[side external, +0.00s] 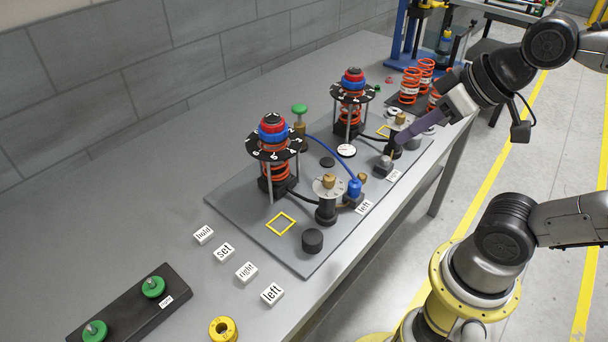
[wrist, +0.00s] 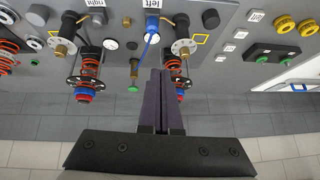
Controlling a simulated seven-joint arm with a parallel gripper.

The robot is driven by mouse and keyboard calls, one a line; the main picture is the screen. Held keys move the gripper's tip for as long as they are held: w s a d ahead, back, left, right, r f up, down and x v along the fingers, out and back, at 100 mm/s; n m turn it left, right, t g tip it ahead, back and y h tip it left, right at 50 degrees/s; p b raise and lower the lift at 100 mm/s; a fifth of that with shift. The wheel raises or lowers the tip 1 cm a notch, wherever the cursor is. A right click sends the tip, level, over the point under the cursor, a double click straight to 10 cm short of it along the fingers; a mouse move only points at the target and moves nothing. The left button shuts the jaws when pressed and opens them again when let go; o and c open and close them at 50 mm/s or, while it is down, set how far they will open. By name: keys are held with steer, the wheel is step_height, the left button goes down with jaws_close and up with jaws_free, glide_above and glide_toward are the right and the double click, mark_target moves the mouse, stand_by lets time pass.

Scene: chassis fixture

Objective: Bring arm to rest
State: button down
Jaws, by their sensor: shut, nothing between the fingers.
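My gripper (side external: 399,142) is at the right in the side view, its long purple-grey fingers together and empty. The fingertips appear in front of the far end of the grey fixture plate (side external: 240,215), near the "right" label (side external: 394,176); their height above it is unclear. In the wrist view, the closed fingers (wrist: 166,74) partly cover one spring column. The near spring column (side external: 273,165) and far spring column (side external: 352,100) stand upright on the plate, each with a black numbered disc and red and blue rings on top. A blue hose runs to the fitting (side external: 354,188) by the "left" label (side external: 364,207).
Label tiles (side external: 224,251), a yellow ring (side external: 222,328) and a black block with green knobs (side external: 130,305) lie at the bench's near end. Spare orange springs (side external: 409,86) and a blue press frame (side external: 402,35) stand beyond the plate. The bench's left side is clear.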

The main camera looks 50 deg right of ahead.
steer(key=shift+g+h, duration=0.4)
steer(key=shift+g, duration=0.4)
steer(key=s+f, duration=0.1)
steer(key=s+d+f, duration=0.1)
steer(key=s+f, duration=0.1)
steer(key=shift+d+f, duration=0.1)
steer(key=shift+d, duration=0.05)
